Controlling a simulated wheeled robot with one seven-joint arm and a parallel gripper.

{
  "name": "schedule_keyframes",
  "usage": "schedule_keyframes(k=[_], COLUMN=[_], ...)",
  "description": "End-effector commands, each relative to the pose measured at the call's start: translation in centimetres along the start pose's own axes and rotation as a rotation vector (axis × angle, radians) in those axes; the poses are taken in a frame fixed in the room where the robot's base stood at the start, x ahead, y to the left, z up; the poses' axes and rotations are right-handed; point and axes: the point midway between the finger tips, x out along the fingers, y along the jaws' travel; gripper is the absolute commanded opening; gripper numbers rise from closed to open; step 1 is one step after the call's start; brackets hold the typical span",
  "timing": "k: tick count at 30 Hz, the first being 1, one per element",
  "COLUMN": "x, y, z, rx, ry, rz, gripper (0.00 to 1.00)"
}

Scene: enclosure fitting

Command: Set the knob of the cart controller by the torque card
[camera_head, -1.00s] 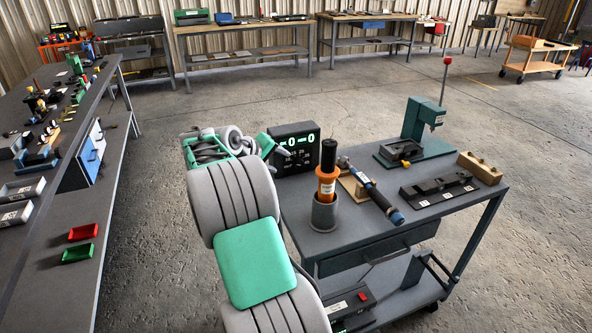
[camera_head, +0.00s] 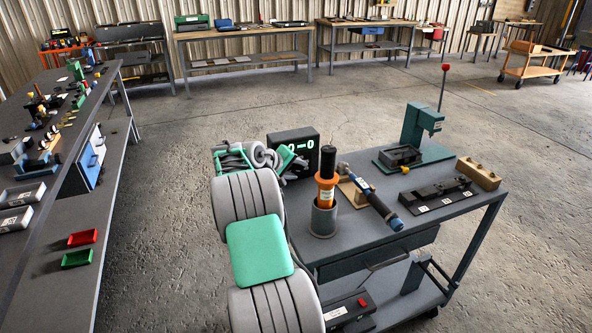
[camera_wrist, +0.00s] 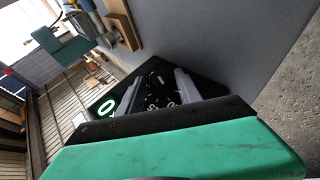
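The controller (camera_head: 293,138) is a black box with a green lit display at the back left of the cart top (camera_head: 408,222). My gripper (camera_head: 298,164) is in front of its face and covers much of it in the head view. In the wrist view, the controller's dark face (camera_wrist: 157,80) with white dial marks lies between and beyond the two grey fingers of my gripper (camera_wrist: 157,92), and part of the green display shows at left. The fingers are apart, with nothing visibly held. I cannot make out the knob clearly, nor whether a finger touches it. I cannot identify the torque card.
Beside the controller, an orange and black tool (camera_head: 326,178) stands in a grey cup (camera_head: 323,219). A blue-handled tool (camera_head: 375,203) lies on a wooden rest. A green press (camera_head: 421,124), a dark fixture (camera_head: 436,195) and a wooden block (camera_head: 478,173) stand further right.

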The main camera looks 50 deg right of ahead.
Motion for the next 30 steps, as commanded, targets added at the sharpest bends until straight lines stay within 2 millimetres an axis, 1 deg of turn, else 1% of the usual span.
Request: schedule_keyframes(k=[1,12,15,24,30], x=[-0.01,-0.03,-0.03,-0.06,-0.1], y=[0.0,-0.01,-0.01,0.05,0.37], z=[0.0,0.01,0.01,-0.01,0.04], rx=[0.0,0.0,0.0,0.004,0.026], ry=[0.0,0.0,0.0,0.0,-0.002], rz=[0.0,0.0,0.0,-0.009,-0.062], gripper=[0.37,0.06,0.0,0.0,0.0])
